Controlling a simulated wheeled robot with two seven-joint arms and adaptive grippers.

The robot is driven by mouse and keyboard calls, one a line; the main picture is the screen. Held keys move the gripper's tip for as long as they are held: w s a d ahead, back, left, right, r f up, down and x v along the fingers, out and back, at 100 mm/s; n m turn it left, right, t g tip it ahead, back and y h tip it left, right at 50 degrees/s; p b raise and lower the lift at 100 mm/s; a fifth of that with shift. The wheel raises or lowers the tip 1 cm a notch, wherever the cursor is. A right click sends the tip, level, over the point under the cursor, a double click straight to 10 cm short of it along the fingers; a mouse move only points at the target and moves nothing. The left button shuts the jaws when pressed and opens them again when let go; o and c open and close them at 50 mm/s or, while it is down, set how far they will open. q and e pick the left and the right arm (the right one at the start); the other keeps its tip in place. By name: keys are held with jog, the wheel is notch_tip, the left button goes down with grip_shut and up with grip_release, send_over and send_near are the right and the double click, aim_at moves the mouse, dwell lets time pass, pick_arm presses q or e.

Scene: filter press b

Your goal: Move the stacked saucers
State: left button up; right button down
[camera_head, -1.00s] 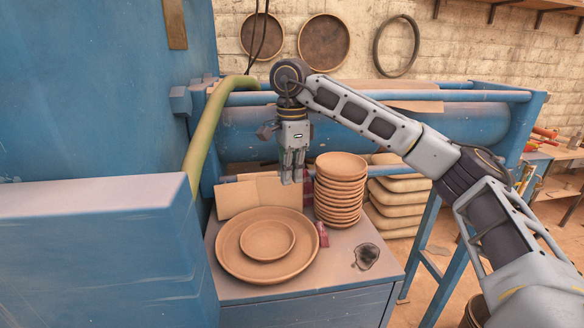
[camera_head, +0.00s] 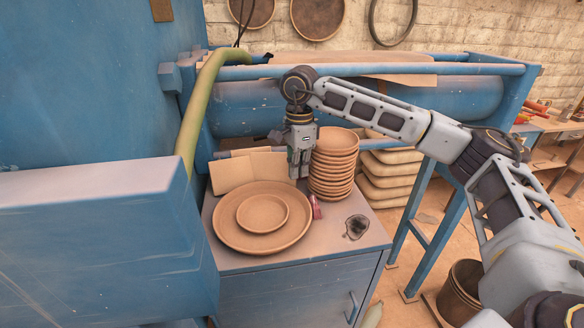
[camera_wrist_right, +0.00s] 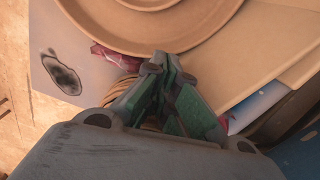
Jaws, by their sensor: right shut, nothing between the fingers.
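A tall stack of tan saucers (camera_head: 333,165) stands upright on a grey cabinet top (camera_head: 290,255). My right gripper (camera_head: 299,175) points down just left of the stack, with its fingers shut and empty. Whether it touches the stack is unclear. In the right wrist view the shut green-padded fingers (camera_wrist_right: 165,65) hide most of the stack, leaving only a few rims (camera_wrist_right: 128,90) visible. A wide tan plate (camera_head: 225,230) lies in front of the gripper, with a smaller dish (camera_head: 262,213) on it. My left gripper is out of view.
Cardboard (camera_head: 235,170) leans behind the plate. A small red item (camera_head: 316,207) lies between plate and stack, and a dark patch (camera_head: 357,227) marks the cabinet top at right. A blue machine (camera_head: 90,220) blocks the left; a blue roller frame (camera_head: 440,97) stands behind.

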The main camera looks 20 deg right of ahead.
jog(key=shift+d, duration=0.25)
jog(key=shift+d+f+b, duration=0.15)
jog(key=shift+d+b, duration=0.3)
jog(key=shift+d, duration=0.45)
jog(key=shift+a, duration=0.2)
